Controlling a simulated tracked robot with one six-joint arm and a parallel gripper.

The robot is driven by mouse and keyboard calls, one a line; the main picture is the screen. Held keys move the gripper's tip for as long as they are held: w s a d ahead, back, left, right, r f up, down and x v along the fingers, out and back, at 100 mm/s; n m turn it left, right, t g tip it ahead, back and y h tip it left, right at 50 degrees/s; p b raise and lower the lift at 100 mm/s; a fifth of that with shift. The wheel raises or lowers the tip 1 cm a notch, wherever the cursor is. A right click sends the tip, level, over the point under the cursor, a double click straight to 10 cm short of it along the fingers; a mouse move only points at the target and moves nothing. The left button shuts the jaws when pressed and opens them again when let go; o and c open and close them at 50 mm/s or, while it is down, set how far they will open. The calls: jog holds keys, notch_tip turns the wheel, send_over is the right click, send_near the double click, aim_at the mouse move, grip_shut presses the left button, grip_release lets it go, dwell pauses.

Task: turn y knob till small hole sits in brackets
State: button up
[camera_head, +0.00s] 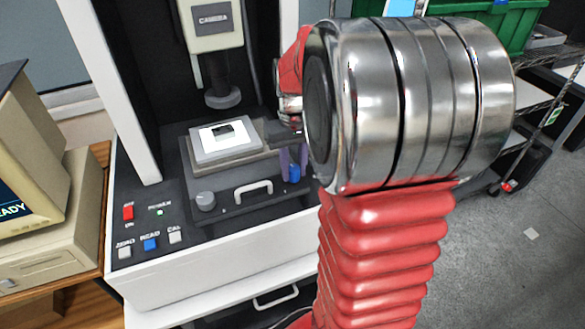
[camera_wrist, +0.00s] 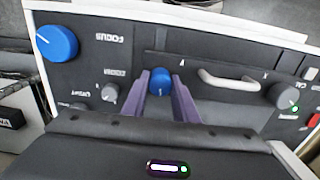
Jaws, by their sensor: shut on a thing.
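The blue y knob (camera_head: 293,173) sits on the front of the dark stage, right of the metal handle. In the wrist view the y knob (camera_wrist: 160,81) is between the two purple fingers of my gripper (camera_wrist: 159,84), which is shut on it. In the head view the purple fingers of my gripper (camera_head: 294,159) come down around the knob, and my arm hides what lies right of it. The lit stage plate (camera_head: 226,142) carries a small dark part (camera_head: 222,132) under the camera head (camera_head: 218,50). The small hole and brackets cannot be made out.
A grey knob (camera_head: 205,201) is left of the handle (camera_head: 253,190). In the wrist view a large blue focus knob (camera_wrist: 57,43) is at the upper left. Buttons (camera_head: 150,244) line the base's front left. The monitor (camera_head: 22,160) is cut off at the left, showing only "ADY".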

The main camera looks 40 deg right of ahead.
aim_at(293, 167)
jog(key=shift+w+r, duration=0.1)
jog(key=shift+w, duration=0.05)
jog(key=o, duration=1.1)
jog(key=shift+c, duration=0.2)
notch_tip(293, 167, up, 14)
jog(key=shift+f, duration=0.2)
dwell(0.3)
